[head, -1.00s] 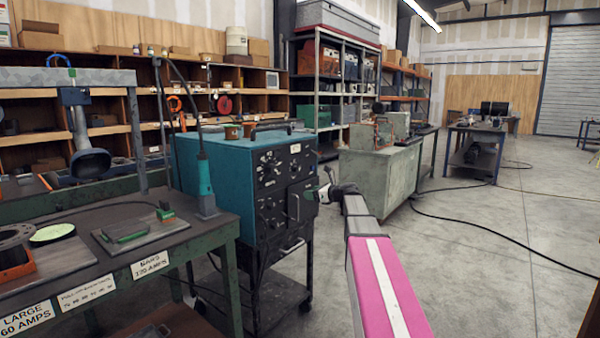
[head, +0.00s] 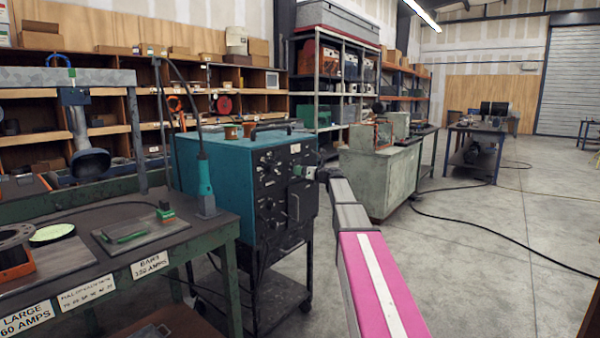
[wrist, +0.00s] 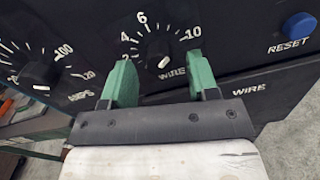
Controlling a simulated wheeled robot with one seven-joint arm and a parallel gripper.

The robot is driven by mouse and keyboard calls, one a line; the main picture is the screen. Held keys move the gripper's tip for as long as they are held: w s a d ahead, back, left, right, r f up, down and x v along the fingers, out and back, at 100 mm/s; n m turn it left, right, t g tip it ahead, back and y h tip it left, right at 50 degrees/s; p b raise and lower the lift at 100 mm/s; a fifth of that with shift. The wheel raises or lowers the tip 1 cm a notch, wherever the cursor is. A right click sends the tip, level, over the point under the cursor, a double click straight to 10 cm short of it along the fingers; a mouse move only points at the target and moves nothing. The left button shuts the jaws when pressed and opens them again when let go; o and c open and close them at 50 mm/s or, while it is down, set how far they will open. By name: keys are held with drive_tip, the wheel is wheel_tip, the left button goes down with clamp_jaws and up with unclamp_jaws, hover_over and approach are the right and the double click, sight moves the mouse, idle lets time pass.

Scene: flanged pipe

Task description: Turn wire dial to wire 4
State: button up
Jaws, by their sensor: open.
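The wire dial (wrist: 157,48) is a black round knob on a dark panel, with white numbers around it and the word WIRE below. A white mark shows low on the knob; I cannot tell exactly which number it indicates. My gripper (wrist: 160,60) is open, its green fingers on either side of the knob, with visible gaps between them and it. In the head view my gripper (head: 304,172) is at the upper right of the front panel of the teal machine (head: 215,155). The dial is hidden there.
The AMPS dial (wrist: 38,74) is left of the wire dial, and a blue RESET button (wrist: 299,25) is to its right. A green-framed workbench (head: 190,234) stands left of the machine.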

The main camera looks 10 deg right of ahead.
drive_tip(key=shift+w+a, duration=0.3)
drive_tip(key=shift+w, duration=0.05)
drive_tip(key=c, duration=0.9)
drive_tip(key=shift+n, duration=0.3)
drive_tip(key=n, duration=1.8)
drive_tip(key=shift+n, duration=0.3)
